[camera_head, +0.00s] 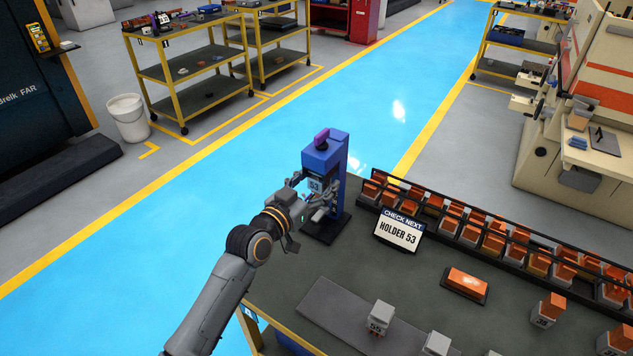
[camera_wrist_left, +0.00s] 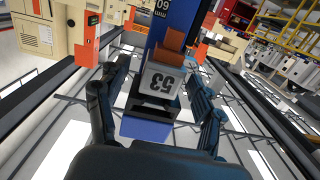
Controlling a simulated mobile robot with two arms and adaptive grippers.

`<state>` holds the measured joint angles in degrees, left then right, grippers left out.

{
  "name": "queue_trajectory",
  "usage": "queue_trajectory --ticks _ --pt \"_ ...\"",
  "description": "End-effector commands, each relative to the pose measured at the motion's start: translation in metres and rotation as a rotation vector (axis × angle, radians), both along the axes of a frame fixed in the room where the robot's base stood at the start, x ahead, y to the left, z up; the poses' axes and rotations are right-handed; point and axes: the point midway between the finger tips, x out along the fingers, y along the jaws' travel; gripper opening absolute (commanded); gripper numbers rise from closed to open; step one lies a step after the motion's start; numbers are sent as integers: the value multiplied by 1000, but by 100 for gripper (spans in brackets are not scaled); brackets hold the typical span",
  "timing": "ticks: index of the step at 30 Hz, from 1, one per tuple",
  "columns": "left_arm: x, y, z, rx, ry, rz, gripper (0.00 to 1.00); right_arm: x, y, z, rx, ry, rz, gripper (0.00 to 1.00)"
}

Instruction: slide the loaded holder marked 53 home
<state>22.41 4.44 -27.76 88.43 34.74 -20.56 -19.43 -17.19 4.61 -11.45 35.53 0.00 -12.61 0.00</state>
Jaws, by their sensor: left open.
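The holder marked 53 (camera_head: 315,186) is a light grey block at the front of the blue upright station (camera_head: 324,155) on the far left end of the bench. My left gripper (camera_head: 314,203) is open at the station's front. In the wrist view its dark fingers (camera_wrist_left: 160,108) stand on both sides of the holder, with gaps visible. My right gripper is out of view.
A holder marked 55 (camera_head: 380,317) stands on a grey strip (camera_head: 330,307). A dark tray (camera_head: 465,284) holds a copper block.

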Motion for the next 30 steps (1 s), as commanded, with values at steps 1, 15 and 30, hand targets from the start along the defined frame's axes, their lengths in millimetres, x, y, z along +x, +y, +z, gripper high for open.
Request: queue_trajectory --ticks 1,15,30 --pt "-2 2 1 1 1 0 67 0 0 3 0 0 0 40" --pt "-21 16 2 1 0 0 67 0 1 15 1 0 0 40" --pt "-42 30 3 1 2 0 67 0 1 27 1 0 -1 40"
